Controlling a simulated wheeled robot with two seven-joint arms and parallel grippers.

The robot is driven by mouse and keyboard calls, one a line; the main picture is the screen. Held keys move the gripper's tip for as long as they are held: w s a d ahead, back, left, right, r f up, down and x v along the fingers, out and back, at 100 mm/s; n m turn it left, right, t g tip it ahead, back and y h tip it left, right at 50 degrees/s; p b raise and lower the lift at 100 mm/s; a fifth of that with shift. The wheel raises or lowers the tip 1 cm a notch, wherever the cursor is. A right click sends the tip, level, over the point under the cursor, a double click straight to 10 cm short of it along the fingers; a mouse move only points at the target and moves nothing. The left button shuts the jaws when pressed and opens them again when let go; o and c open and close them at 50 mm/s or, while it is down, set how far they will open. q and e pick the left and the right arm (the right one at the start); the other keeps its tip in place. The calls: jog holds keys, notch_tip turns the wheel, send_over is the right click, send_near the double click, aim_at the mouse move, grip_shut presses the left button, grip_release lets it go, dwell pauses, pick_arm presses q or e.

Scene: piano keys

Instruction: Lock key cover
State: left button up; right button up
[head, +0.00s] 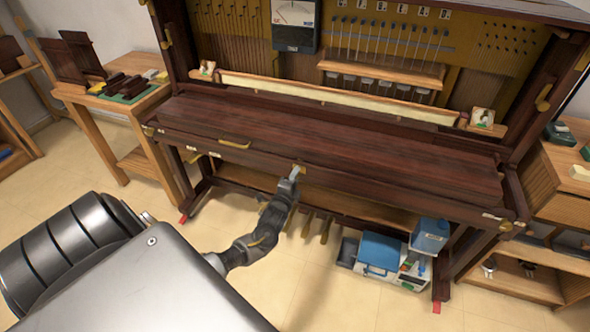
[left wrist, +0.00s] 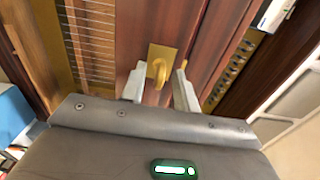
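The key cover (head: 330,135) is a long dark red-brown wooden lid on the upright piano, lying flat and closed over the keys. My left gripper (head: 296,173) is at the piano's front edge, near the middle. In the left wrist view, a brass lock piece with a rounded, hook-like part (left wrist: 158,70) on a square plate shows between the two pale fingers of my left gripper (left wrist: 160,88). The fingers are apart, with a visible gap on the right side of the brass piece. I cannot tell whether the left finger touches it. My right gripper is out of view.
A brass handle (head: 235,143) sits on the front edge, left of my gripper. Blue cases (head: 380,250) stand on the floor under the piano at right. A wooden side table (head: 125,115) is at left and a wooden cabinet (head: 560,180) at right. Floor in front is clear.

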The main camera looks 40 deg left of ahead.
pick_arm(q)
jog(key=v, duration=1)
jog(key=shift+s+d, duration=0.2)
jog(key=shift+s, duration=0.15)
